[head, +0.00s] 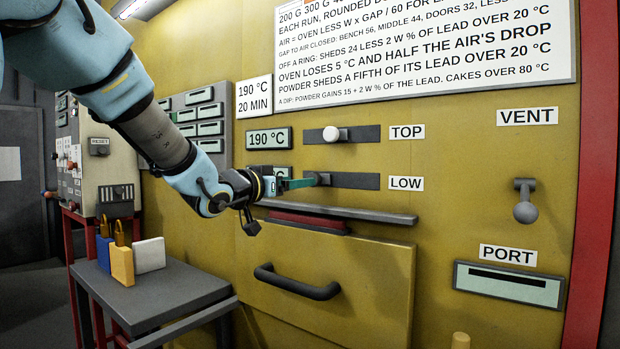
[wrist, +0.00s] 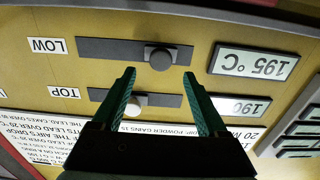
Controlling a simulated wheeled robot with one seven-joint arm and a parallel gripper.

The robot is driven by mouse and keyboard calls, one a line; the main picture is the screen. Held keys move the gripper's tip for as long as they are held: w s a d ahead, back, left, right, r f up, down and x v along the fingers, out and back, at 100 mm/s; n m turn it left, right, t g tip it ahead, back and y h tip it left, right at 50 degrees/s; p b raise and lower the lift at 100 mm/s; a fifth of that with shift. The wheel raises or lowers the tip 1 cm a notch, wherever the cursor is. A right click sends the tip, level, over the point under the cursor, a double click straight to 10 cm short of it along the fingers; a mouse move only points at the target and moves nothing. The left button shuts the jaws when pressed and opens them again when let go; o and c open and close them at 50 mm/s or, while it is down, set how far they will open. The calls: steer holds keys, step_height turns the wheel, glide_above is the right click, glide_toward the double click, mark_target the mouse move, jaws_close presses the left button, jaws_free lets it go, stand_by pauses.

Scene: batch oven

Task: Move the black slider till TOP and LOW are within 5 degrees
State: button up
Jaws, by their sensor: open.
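The black slider (head: 323,179) sits in the LOW slot, left of the slot's middle in the head view. The upside-down wrist view also shows its round knob (wrist: 160,58). My gripper (head: 297,183) is open, its green fingers pointing at the panel. In the wrist view the knob appears just past the gap between the fingertips (wrist: 160,77); contact is not clear. The TOP display (head: 268,139) reads 190 °C. The LOW display (wrist: 254,63) reads 195 °C in the wrist view; my gripper partly hides it in the head view.
The TOP slot's white knob (head: 331,134) is just above. A grey ledge (head: 370,214) and a drawer handle (head: 297,284) lie below. A vent lever (head: 525,202) is at right. A small table (head: 165,295) with padlocks stands at left.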

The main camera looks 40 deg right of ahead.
steer(key=p+x, duration=0.1)
steer(key=x, duration=0.5)
steer(key=shift+d+p, duration=0.25)
steer(key=shift+p, duration=0.1)
steer(key=shift+w, duration=0.1)
jaws_close()
stand_by(1.0)
